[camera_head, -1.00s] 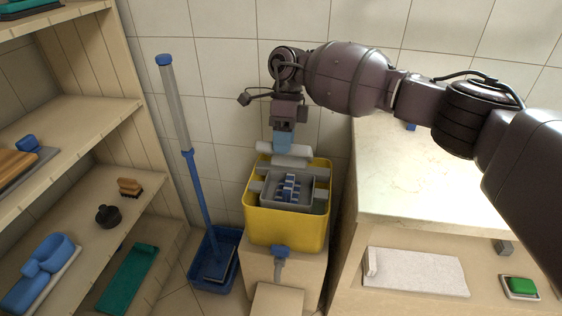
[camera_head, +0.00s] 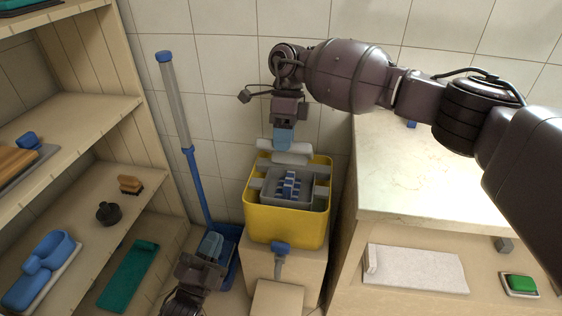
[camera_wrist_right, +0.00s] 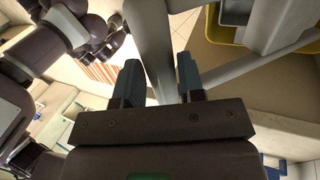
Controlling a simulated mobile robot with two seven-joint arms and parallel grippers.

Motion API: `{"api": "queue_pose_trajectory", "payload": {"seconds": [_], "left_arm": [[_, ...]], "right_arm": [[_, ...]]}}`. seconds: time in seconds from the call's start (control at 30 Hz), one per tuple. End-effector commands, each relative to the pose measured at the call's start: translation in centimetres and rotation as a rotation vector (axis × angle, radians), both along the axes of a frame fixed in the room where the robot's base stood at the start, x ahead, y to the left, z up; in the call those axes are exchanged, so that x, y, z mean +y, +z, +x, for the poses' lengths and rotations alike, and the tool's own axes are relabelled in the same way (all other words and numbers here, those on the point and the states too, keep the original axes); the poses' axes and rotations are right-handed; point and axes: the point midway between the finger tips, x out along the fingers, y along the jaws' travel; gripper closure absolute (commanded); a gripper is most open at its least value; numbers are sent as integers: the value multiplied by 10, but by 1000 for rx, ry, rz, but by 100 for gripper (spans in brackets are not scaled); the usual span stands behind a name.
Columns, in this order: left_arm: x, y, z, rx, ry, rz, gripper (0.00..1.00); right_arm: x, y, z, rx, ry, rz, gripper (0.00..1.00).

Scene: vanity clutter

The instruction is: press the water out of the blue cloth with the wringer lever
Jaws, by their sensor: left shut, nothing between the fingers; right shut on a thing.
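The yellow bucket (camera_head: 286,226) stands on a beige box, with the grey wringer (camera_head: 262,197) in its top. Blue material with pale stripes (camera_head: 290,185), apparently the blue cloth, sits in the wringer; its full shape is hidden. The pale grey wringer lever (camera_head: 297,148) is raised at the bucket's back. My right gripper (camera_head: 282,138) is shut on the lever's bar; in the right wrist view the bar (camera_wrist_right: 152,45) passes between the fingers (camera_wrist_right: 160,82). My left gripper (camera_head: 210,245) is shut and empty, low to the left of the bucket.
A blue mop (camera_head: 196,185) leans against the tiled wall, its foot behind my left gripper. A shelf unit (camera_head: 118,110) with several cleaning items stands left. A pale counter (camera_head: 440,180) stands right.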

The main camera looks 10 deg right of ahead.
Motion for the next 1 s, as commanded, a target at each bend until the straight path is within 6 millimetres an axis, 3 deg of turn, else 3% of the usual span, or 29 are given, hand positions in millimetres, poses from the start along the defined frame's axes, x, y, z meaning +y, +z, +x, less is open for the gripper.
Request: {"api": "queue_pose_trajectory", "payload": {"seconds": [0.03, 0.3, 0.6, 1.0], "left_arm": [[-12, -5, 4, -39, 24, 15, 100], [-64, -1, 19, -275, 206, 120, 100], [-118, 8, 21, -456, 424, 218, 100], [-138, 22, 28, -512, 514, 257, 100]], "right_arm": [[-5, -11, 2, 0, -9, -8, 100], [-5, -11, 2, 0, -9, -8, 100], [-5, -11, 2, 0, -10, -9, 100], [-5, -11, 3, 0, -10, -9, 100]]}}
